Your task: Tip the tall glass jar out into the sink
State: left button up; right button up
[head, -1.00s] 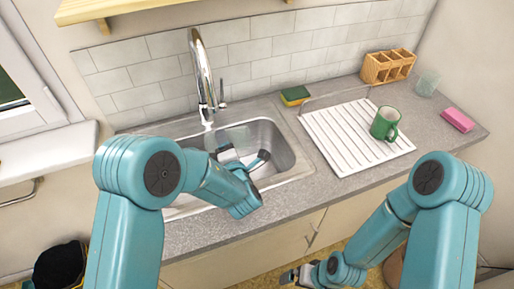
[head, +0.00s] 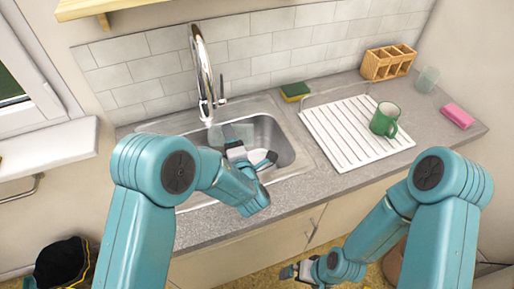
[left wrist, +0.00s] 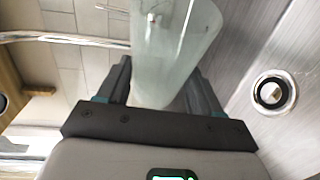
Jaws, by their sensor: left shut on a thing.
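My left gripper (head: 251,150) is over the sink basin (head: 282,137) in the head view. In the left wrist view it (left wrist: 160,82) is shut on the tall glass jar (left wrist: 168,50), a pale, see-through vessel between its two fingers. The jar's upper end runs out of that view, and I cannot make out any contents. The jar's outline is hard to see in the head view. The sink drain (left wrist: 272,93) shows to the right of the jar. My right gripper (head: 298,271) hangs low in front of the counter, apart from everything; its jaws are too small to read.
The chrome tap (head: 203,72) rises behind the basin. To the right are a sponge (head: 294,91), a white drainer (head: 340,130) with a green mug (head: 385,119), a wooden caddy (head: 389,62), a clear glass (head: 427,79) and a pink sponge (head: 457,115).

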pick_arm(q)
jog(key=shift+d+r+m+y, duration=0.2)
jog(key=shift+m+y, duration=0.1)
jog(key=shift+m, duration=0.2)
jog(key=shift+w+a, duration=0.1)
jog(key=shift+r+m+t, duration=0.2)
jog(key=shift+m+t, duration=0.1)
jog(key=shift+m, duration=0.1)
